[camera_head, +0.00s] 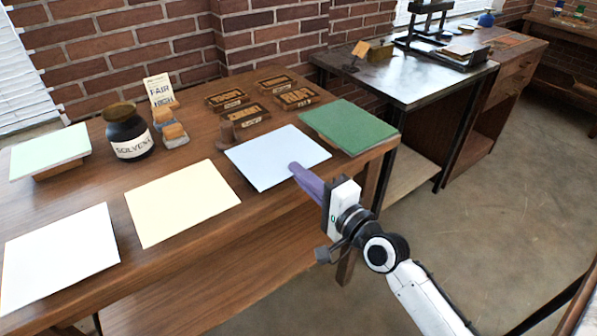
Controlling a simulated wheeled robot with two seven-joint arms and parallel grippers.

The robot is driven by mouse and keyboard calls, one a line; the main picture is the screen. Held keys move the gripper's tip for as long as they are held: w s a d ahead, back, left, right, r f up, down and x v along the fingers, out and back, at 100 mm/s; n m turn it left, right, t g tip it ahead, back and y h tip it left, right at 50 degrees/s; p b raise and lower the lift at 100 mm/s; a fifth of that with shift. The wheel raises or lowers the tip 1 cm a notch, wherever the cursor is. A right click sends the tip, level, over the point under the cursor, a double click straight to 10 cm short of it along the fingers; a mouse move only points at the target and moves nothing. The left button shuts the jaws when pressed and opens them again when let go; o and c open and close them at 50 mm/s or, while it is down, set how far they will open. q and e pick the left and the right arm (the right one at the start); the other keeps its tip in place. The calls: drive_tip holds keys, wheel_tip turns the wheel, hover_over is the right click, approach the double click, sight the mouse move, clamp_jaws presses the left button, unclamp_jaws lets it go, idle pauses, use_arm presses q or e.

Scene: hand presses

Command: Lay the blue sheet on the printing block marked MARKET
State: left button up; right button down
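The blue sheet (265,155) lies flat near the front edge of the wooden table, apart from the printing blocks. My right gripper (295,168) has its purple fingertips over the sheet's front right edge. The fingers overlap in this view, so I cannot tell whether they are closed on the sheet or just above it. Several small dark-framed printing blocks stand behind the sheet: one at back left (227,99), one at back right (275,82), one at front left (250,115) and one at front right (297,96). Their lettering is too small to pick out MARKET. My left gripper is out of view.
A green sheet (348,126) lies right of the blue one; a cream sheet (180,202) and a white sheet (60,255) lie left. A pale green sheet (48,150), a solvent jar (127,132) and a small sign (159,90) stand farther back. A press (428,25) stands on another table.

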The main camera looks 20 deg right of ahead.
use_arm(q)
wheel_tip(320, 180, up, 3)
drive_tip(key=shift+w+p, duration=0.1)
drive_tip(key=shift+p, duration=0.8)
use_arm(e)
wheel_tip(320, 180, up, 3)
drive_tip(key=shift+f, duration=0.2)
drive_tip(key=shift+s, duration=0.1)
drive_tip(key=shift+s+d+r+p, duration=0.25)
drive_tip(key=shift+s+p, duration=0.15)
drive_tip(key=shift+s, duration=0.1)
drive_tip(key=shift+s+d+r+p, duration=0.2)
drive_tip(key=shift+s+r+p, duration=0.05)
drive_tip(key=shift+s+p, duration=0.2)
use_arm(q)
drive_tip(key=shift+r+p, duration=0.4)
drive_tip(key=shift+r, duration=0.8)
use_arm(e)
drive_tip(key=shift+s+d+r, duration=0.3)
drive_tip(key=shift+s+r, duration=0.05)
drive_tip(key=shift+s, duration=0.4)
drive_tip(key=shift+s+d+r, duration=0.25)
drive_tip(key=shift+s+r, duration=0.05)
drive_tip(key=shift+s, duration=0.45)
drive_tip(key=shift+s+d+r, duration=0.3)
drive_tip(key=shift+s+r, duration=0.05)
drive_tip(key=shift+s, duration=0.4)
